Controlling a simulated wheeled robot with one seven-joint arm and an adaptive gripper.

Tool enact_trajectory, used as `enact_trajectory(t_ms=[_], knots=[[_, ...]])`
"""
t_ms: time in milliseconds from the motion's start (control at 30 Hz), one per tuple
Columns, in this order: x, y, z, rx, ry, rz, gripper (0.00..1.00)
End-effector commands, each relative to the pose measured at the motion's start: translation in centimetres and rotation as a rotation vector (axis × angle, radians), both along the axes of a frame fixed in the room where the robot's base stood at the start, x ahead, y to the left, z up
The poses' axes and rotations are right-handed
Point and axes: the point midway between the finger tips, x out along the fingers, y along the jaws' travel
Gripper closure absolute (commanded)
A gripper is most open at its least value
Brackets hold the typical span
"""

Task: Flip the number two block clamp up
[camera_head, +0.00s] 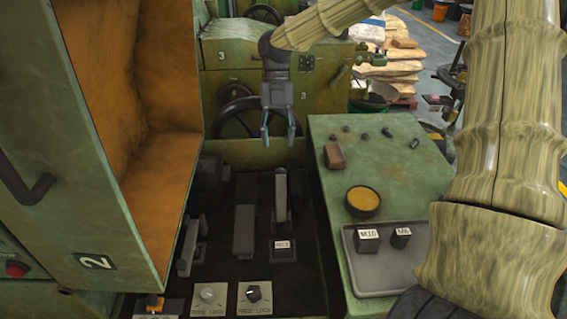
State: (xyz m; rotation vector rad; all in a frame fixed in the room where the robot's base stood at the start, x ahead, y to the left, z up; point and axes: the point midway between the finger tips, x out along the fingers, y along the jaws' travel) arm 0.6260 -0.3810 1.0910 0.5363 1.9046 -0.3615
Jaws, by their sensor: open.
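My gripper (279,138) is open and empty, fingers pointing down, above the far end of the machine's dark bay (225,265). In the bay are a right-hand grey clamp-like bar (281,195), a middle bar (244,230) lying low, and a left bar (188,248). A labelled block (284,250) sits just in front of the right-hand bar. My gripper is beyond this bar and looks apart from it. No number shows on the bars, so I cannot tell which is the number two clamp.
A tray (385,284) with two labelled blocks stands on the green panel (402,180) at right. The open cover (90,150) walls off the left. A handwheel (238,118) stands behind.

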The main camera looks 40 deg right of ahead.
Motion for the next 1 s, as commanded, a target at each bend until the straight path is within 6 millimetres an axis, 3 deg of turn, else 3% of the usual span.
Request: enact_trajectory(t_ms=[500,1000], knots=[[-2.6,1.4,-7.0,0.001,0.002,-0.001,0.54],[-2.9,1.7,-8.1,0.001,0.001,0.000,0.56]])
